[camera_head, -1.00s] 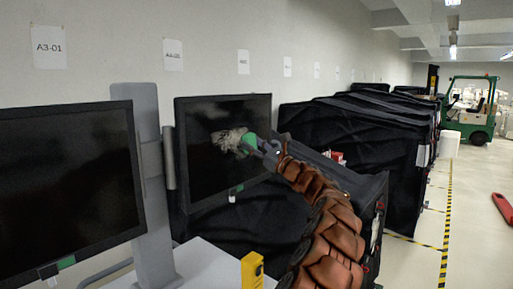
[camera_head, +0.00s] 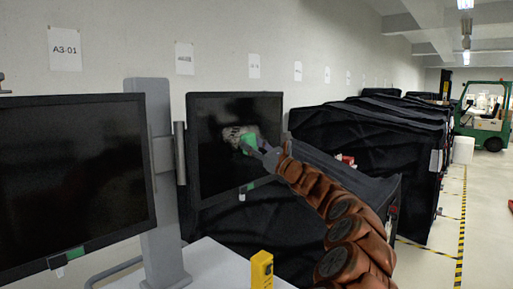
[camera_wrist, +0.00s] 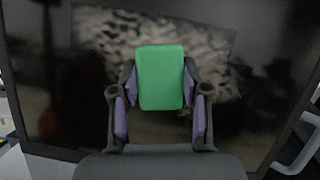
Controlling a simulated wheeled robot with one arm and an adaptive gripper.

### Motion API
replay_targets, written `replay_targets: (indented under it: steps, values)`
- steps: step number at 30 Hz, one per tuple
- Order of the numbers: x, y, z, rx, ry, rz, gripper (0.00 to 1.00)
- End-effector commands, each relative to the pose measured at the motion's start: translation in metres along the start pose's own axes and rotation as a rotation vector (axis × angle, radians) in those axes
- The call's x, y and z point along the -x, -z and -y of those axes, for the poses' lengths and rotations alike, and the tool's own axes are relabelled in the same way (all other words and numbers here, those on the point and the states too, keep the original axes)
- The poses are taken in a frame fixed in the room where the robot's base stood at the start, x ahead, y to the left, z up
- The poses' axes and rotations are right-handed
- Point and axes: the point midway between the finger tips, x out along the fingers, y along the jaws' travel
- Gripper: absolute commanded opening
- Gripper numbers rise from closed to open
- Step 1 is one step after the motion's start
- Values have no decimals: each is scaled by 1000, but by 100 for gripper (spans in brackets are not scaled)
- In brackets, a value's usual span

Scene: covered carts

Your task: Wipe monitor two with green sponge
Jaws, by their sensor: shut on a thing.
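My gripper (camera_wrist: 160,108) is shut on the green sponge (camera_wrist: 160,77), with one finger on each side of it. In the head view the green sponge (camera_head: 249,140) is in front of the screen of the right-hand monitor (camera_head: 215,165). A pale grey smudge (camera_head: 234,133) shows on that screen beside the sponge. In the wrist view the smudge (camera_wrist: 215,42) spreads behind and to the right of the sponge on the dark screen (camera_wrist: 80,110). I cannot tell whether the sponge touches the screen. A second monitor (camera_head: 70,180) with a dark screen stands at the left.
A grey post (camera_head: 155,200) stands between the monitors above a white surface (camera_head: 215,265). A yellow object (camera_head: 261,270) is at its front. Black covered carts (camera_head: 370,150) line the wall, and a green forklift (camera_head: 484,118) stands at the far right. The floor at the right is mostly clear.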

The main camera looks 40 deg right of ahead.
Motion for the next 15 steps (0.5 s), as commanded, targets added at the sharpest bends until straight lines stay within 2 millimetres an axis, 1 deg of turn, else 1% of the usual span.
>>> replay_targets:
  steps: [1, 8, 15]
  values:
    - [-2, 0, -4, -1, -7, 0, 11]
    - [-2, -1, -15, -1, -7, 1, 11]
    - [-2, -5, -32, -2, -6, 1, 11]
